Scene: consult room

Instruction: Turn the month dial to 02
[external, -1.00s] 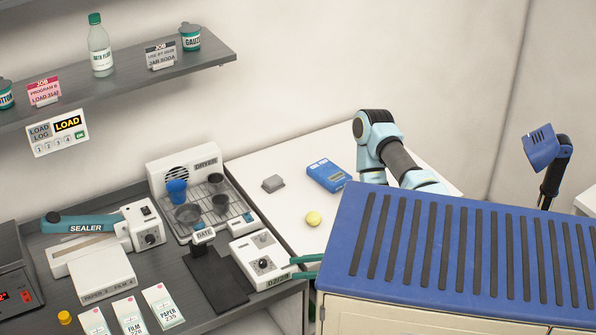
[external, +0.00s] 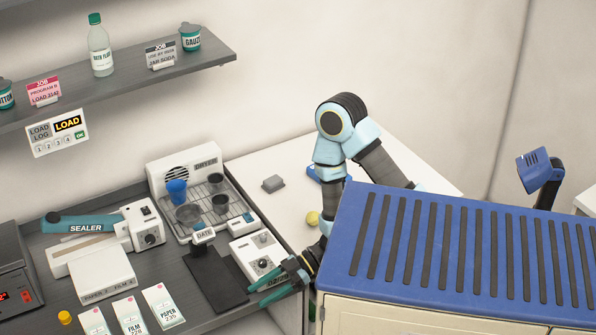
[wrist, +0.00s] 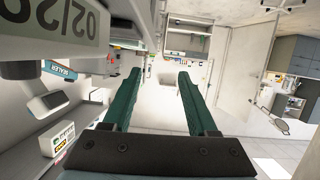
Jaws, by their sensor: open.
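The date unit, a white box with dark dials on top (external: 256,254), stands at the right end of the grey counter in the external view. Its front label is partly covered by my gripper there; in the wrist view the label (wrist: 75,22) is large and close at upper left, cut off and seen at a slant, starting "02/2". My gripper (external: 262,292) has two green fingers, spread apart and empty, at the counter's front edge just before the unit. The fingers also show in the wrist view (wrist: 160,80). I cannot read the dial settings.
The date stamp (external: 204,237) stands on a black pad left of the unit. The dryer tray (external: 217,207) with cups is behind it. A yellow ball (external: 312,218) and a grey block (external: 273,183) lie on the white table. The blue slatted top (external: 460,250) is close to my arm.

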